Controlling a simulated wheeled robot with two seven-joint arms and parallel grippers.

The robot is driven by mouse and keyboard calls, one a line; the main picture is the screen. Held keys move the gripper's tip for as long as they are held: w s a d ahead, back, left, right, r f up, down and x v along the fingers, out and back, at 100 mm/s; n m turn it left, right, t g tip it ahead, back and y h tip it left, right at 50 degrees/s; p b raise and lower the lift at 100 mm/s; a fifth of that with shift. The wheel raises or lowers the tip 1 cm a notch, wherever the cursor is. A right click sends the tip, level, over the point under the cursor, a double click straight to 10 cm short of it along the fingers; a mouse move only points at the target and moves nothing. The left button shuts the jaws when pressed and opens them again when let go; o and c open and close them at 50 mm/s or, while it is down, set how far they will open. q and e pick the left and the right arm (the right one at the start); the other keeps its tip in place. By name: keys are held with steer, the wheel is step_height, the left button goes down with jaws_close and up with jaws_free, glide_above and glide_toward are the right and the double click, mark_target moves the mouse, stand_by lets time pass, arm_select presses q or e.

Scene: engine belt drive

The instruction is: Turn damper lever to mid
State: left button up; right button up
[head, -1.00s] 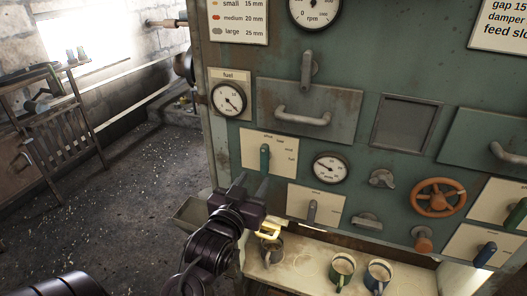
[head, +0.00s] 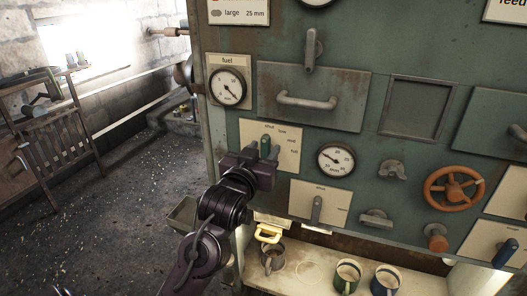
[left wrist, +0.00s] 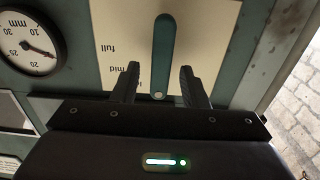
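The damper lever is a green handle (head: 265,142) on a cream plate (head: 288,130) with labels from shut round to full. It stands upright, pointing at the shut end of the scale. In the left wrist view the lever (left wrist: 162,45) shows upside down, its silver-tipped end towards my gripper. My left gripper (head: 263,152) is in front of the plate. In the left wrist view its two fingers (left wrist: 160,75) are open, one on each side of the lever's tip, with gaps visible. The "mid" and "full" labels show at the left; the gripper hides the rest. My right gripper is out of view.
The fuel gauge (head: 227,87) is left of the plate and a drawer handle (head: 306,101) is above it. A grey lever (head: 317,208) and a round gauge (head: 336,160) are nearby. Mugs (head: 347,276) stand on the shelf below. Open floor lies to the left.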

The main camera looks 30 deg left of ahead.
arm_select(q)
steer(key=shift+w+a, duration=0.1)
steer(key=shift+w, duration=0.1)
jaws_close()
steer(key=shift+m, duration=0.3)
steer(key=m, duration=0.1)
steer(key=m+p, duration=0.1)
steer(key=m, duration=0.2)
steer(key=shift+w+d+m, duration=0.1)
steer(key=shift+d+m, duration=0.2)
steer(key=shift+m, duration=0.1)
steer(key=m, duration=0.1)
steer(key=m+p, duration=0.1)
steer(key=m, duration=0.1)
steer(key=shift+d+f, duration=0.15)
steer(key=shift+d, duration=0.05)
steer(key=shift+f+m+p, duration=0.15)
steer(key=shift+m+p, duration=0.2)
steer(key=shift+m, duration=1.25)
steer(key=shift+d, duration=0.1)
